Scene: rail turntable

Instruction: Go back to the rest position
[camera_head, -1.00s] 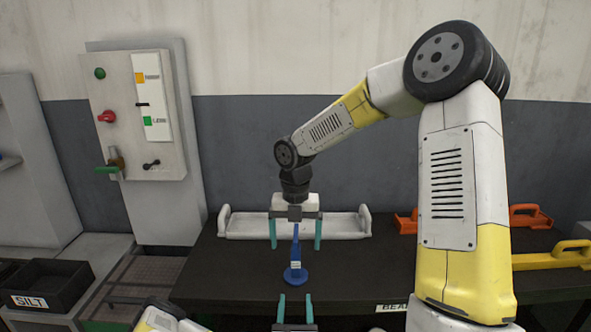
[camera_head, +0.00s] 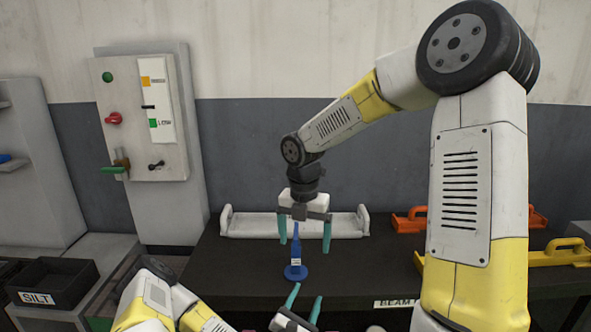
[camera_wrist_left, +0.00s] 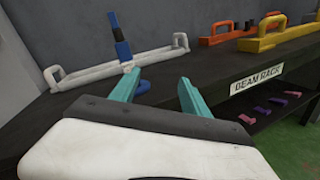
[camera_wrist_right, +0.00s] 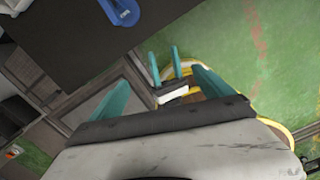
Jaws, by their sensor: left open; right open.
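My right gripper (camera_head: 305,243) is open and empty, fingers pointing down, just above and around the top of the upright blue piece in the picture. Whether it touches the piece cannot be told. My left gripper (camera_head: 305,296) is open and empty at the table's front edge, fingers tilted up and to the right. The blue piece (camera_head: 296,270) stands on a round base on the dark table (camera_head: 235,275). It also shows in the left wrist view (camera_wrist_left: 125,55), beyond my left fingers. In the right wrist view, my left gripper (camera_wrist_right: 165,70) shows beyond my right fingers.
A white handled beam (camera_head: 255,228) lies at the table's back. Orange (camera_head: 408,222) and yellow (camera_head: 548,259) beams lie to the right.

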